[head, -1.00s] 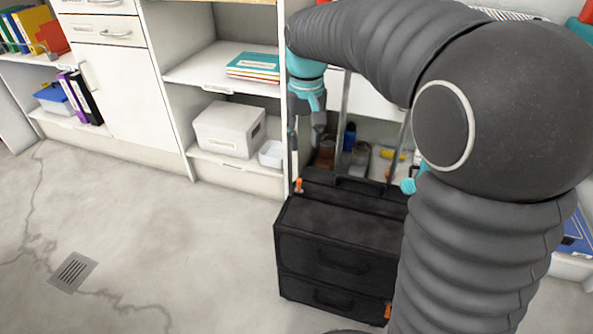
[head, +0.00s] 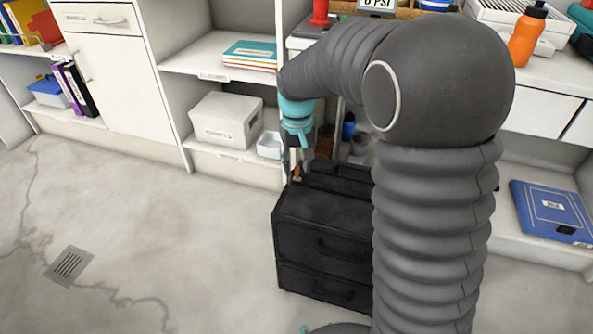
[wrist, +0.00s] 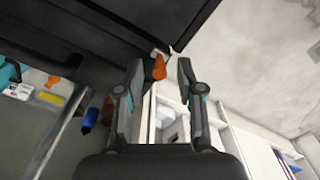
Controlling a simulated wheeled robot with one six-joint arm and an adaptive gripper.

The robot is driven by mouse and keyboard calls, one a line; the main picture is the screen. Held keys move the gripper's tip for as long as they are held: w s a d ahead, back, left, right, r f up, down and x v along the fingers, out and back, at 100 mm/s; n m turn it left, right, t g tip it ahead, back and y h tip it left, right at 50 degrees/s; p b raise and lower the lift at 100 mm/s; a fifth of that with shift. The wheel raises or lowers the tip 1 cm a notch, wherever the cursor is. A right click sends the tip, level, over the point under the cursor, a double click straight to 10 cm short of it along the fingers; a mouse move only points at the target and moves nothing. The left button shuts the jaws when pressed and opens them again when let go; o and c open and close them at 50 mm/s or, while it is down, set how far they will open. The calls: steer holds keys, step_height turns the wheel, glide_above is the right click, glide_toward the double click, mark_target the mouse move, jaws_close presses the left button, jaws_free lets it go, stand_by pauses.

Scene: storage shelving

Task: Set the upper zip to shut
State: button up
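A black two-section case (head: 322,210) stands on the floor in front of the shelving. An orange zip pull (head: 297,172) sits at its far left top corner; it also shows in the wrist view (wrist: 159,68). In the head view my gripper (head: 294,166) points down at that corner. In the wrist view my gripper (wrist: 159,64) is open, and the orange pull appears between its two fingertips, with a visible gap on each side. I cannot tell how deep between them it lies. My arm hides the case's right side, and no lower pull shows.
Shelving stands close behind the case, with a white box (head: 227,120) and a small white tray (head: 269,145) on its low shelf. A blue bottle (wrist: 91,118) stands behind the case. A blue case (head: 552,212) lies on the right shelf. The floor at left is clear.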

steer(key=shift+f, duration=0.85)
jaws_close()
